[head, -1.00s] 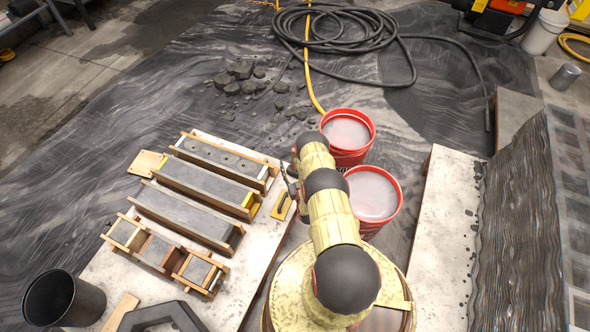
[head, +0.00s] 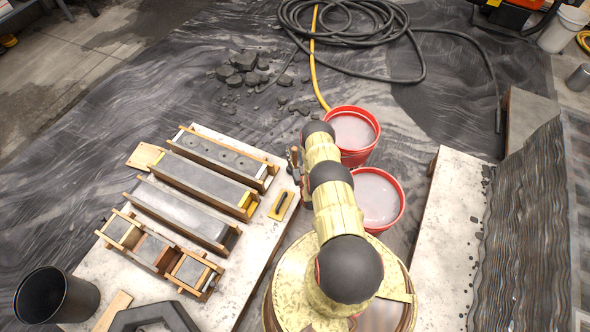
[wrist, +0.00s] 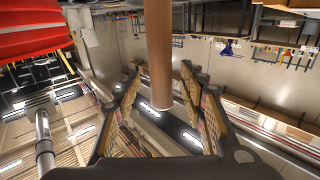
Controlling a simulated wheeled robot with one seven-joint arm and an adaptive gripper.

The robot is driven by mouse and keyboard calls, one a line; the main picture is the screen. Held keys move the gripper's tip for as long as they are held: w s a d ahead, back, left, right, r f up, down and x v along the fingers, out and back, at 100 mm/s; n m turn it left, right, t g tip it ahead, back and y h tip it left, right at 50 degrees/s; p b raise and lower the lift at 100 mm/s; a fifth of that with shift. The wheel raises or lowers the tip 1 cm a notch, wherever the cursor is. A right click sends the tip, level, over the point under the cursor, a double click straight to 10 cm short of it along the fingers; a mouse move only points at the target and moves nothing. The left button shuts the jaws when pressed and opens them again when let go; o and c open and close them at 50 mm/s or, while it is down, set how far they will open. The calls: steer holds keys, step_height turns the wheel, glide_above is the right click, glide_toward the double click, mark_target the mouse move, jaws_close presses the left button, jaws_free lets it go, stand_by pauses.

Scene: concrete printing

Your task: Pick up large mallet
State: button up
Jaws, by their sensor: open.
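A smooth brown rod, which looks like the mallet's wooden handle (wrist: 159,50), comes in from the top edge of the wrist view and ends between my fingers. The wrist picture is upside down, so the handle seems to stand upright. The mallet's head is out of that view. My gripper (wrist: 158,98) is open, with one finger on each side of the handle and visible gaps on both sides. In the head view my gripper (head: 294,164) is small and partly hidden by my arm, beside the right edge of the white board; the mallet cannot be made out clearly there.
Two red buckets (head: 346,158) of grey liquid stand right of my arm. Filled moulds (head: 182,215) and a yellow-edged float (head: 282,205) lie on the white board (head: 235,285). A black bucket (head: 55,298) is at lower left. A hose (head: 420,65) and rubble lie behind.

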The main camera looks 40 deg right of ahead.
steer(key=b+x, duration=0.2)
steer(key=x, duration=0.2)
steer(key=shift+w, duration=0.2)
steer(key=shift+c, duration=0.5)
jaws_close()
steer(key=shift+d+r, duration=0.1)
stand_by(0.6)
